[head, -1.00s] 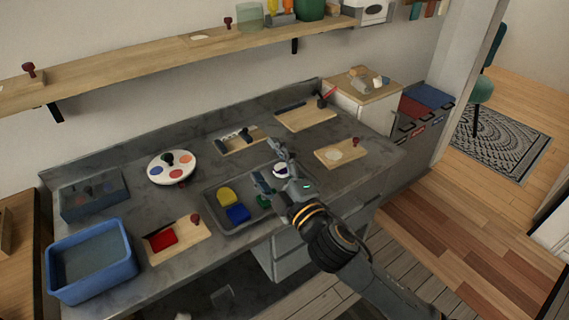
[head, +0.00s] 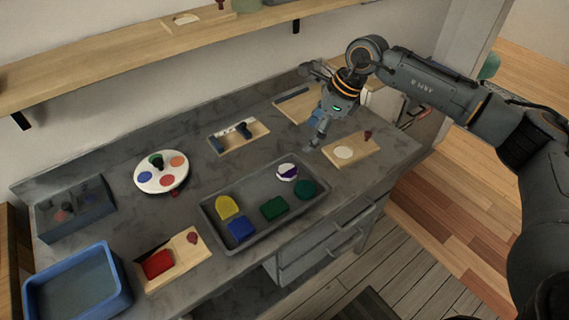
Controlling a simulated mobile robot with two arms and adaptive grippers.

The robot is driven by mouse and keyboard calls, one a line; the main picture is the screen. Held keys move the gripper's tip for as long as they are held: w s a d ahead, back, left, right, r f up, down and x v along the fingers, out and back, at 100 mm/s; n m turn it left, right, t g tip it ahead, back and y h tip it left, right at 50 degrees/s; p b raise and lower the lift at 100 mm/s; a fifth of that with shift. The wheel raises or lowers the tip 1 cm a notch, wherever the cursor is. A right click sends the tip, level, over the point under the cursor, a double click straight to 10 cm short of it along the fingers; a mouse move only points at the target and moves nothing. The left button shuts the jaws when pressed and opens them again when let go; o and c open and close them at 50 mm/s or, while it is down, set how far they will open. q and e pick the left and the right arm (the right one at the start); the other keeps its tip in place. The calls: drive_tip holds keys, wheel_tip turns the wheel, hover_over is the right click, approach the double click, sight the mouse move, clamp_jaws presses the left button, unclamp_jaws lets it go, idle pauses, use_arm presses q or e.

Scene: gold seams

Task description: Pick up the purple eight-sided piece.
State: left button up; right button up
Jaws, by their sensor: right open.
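A round-looking white and purple piece (head: 288,172) lies at the back right of the grey tray (head: 212,226). It is the only purple I see; I cannot count its sides at this size. My right gripper (head: 309,108) is open and empty, with its fingers spread. It is above the counter, behind and to the right of the piece and apart from it. My left gripper is not in view.
The tray also holds a yellow piece (head: 227,207), a blue piece (head: 240,228), a green piece (head: 274,208) and a teal piece (head: 305,189). A board with a pale disc (head: 368,158) lies right of the tray. A blue bin (head: 118,275) stands front left.

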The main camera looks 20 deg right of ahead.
drive_tip(key=p, duration=0.1)
approach(287, 170)
drive_tip(key=shift+w+a+f, duration=0.1)
drive_tip(key=shift+w+f, duration=0.15)
drive_tip(key=shift+f, duration=0.35)
drive_tip(key=shift+w+a+f, duration=0.1)
drive_tip(key=shift+w+f, duration=0.15)
drive_tip(key=shift+f, duration=0.3)
drive_tip(key=x, duration=0.1)
drive_tip(key=p+x, duration=0.1)
drive_tip(key=x, duration=0.3)
drive_tip(key=shift+s+a+f+p, duration=0.15)
drive_tip(key=shift+s+a+p, duration=0.1)
drive_tip(key=shift+a+p, duration=0.15)
drive_tip(key=shift+w+f, duration=0.1)
drive_tip(key=shift+f, duration=0.15)
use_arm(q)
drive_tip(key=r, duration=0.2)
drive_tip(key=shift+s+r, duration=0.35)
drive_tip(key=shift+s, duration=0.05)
use_arm(e)
drive_tip(key=c, duration=1.3)
